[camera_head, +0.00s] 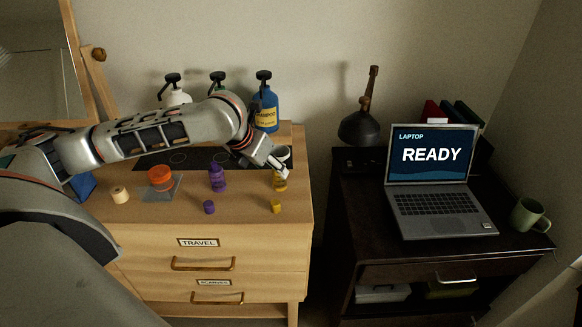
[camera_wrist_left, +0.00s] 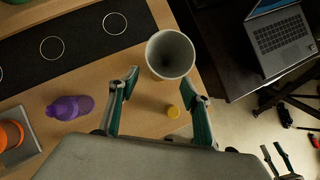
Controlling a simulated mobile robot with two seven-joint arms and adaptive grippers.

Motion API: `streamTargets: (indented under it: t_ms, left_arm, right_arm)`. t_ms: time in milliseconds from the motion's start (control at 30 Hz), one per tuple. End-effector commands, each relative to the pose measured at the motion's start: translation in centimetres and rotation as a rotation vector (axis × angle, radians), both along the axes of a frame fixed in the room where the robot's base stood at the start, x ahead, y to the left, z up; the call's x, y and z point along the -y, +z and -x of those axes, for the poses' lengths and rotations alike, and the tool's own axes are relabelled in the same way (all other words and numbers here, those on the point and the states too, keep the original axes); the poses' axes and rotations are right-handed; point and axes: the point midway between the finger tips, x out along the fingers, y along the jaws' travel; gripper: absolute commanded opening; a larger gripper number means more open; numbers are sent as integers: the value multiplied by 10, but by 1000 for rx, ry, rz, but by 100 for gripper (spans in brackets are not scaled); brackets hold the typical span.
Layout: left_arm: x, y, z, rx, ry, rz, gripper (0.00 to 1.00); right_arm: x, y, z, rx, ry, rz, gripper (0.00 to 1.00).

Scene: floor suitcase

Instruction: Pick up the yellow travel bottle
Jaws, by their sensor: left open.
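The yellow travel bottle (camera_head: 280,183) stands on the wooden dresser top near its right end, partly covered by my left gripper. Its yellow cap (camera_head: 276,207) lies in front of it. My left gripper (camera_head: 279,170) is open at the bottle's top; I cannot tell whether it touches.
A grey cup (camera_wrist_left: 170,54) stands close beyond my left fingers. A purple bottle (camera_head: 217,179) and its cap (camera_head: 209,207) are to the left, then an orange jar (camera_head: 160,178). Pump bottles stand behind. A dark desk with a laptop (camera_head: 432,180) is at right.

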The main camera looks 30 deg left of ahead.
Motion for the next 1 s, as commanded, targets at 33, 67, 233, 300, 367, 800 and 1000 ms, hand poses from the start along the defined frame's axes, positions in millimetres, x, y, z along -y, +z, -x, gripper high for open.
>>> streamTargets:
  t_ms: [33,67,233,300,367,800,1000]
  left_arm:
    - [-1,-1,0,-2,-2,-3,48]
    - [-1,-2,-1,-2,-2,-4,48]
    - [0,-16,-9,-3,-1,-1,48]
    - [1,-22,-12,-3,-2,-1,48]
    - [1,-27,-15,-3,-2,-1,48]
    - [5,-68,-37,-1,-1,-2,48]
    - [5,-68,-38,0,-1,-2,48]
  right_arm:
    - [0,-1,1,-2,1,0,40]
    - [0,-2,2,-4,0,0,40]
    - [0,-16,16,-32,1,1,40]
    - [-1,-22,21,-44,3,2,40]
    - [-1,-26,24,-51,3,3,40]
    - [-1,-29,16,-36,2,1,40]
    - [-1,-25,15,-30,2,0,40]
